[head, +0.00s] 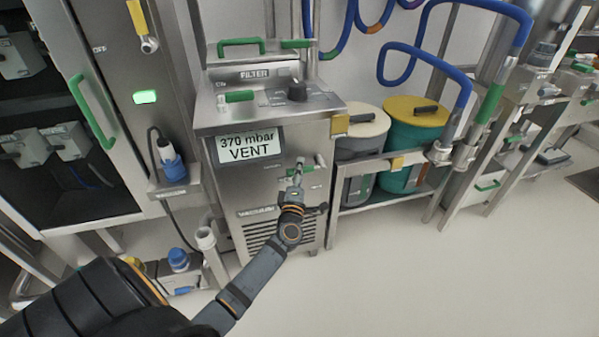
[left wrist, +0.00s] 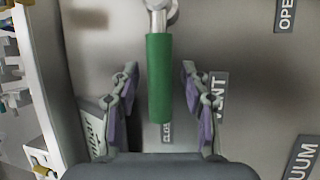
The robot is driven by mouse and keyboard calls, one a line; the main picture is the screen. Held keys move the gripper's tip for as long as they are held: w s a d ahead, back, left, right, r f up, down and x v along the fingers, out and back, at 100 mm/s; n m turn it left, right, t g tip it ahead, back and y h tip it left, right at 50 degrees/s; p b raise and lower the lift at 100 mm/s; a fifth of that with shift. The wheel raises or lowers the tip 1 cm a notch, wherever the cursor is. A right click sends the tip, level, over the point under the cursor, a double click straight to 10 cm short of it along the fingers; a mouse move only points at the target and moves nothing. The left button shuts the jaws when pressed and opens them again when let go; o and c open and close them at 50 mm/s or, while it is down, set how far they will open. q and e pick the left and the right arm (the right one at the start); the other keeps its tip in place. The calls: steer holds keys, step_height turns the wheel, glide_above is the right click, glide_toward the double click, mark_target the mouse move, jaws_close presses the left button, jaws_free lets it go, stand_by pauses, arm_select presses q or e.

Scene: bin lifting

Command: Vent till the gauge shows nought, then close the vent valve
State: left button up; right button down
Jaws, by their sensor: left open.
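The gauge display (head: 249,145) on the steel cabinet reads "370 mbar" and "VENT". In the left wrist view a corner of this display (left wrist: 95,130) shows "mbar". The vent valve's green handle (left wrist: 160,78) extends from a metal pivot at the top, its free end beside a partly hidden label that seems to read "CLOSE" (left wrist: 166,133). An "OPEN" label (left wrist: 285,14) lies off to the right. My left gripper (head: 297,174) is at the valve on the cabinet front. In the wrist view its open fingers (left wrist: 160,100) stand either side of the handle, apart from it. My right gripper is not in view.
The filter cabinet has a black knob (head: 297,91) and green handles on top. Right of it, a shelf holds a yellow-lidded green drum (head: 413,140) and a cream-lidded drum (head: 361,135). A tall steel cabinet with a green handle (head: 92,111) stands left.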

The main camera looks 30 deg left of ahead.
arm_select(q)
jaws_close()
stand_by(0.3)
steer(key=shift+f, duration=0.1)
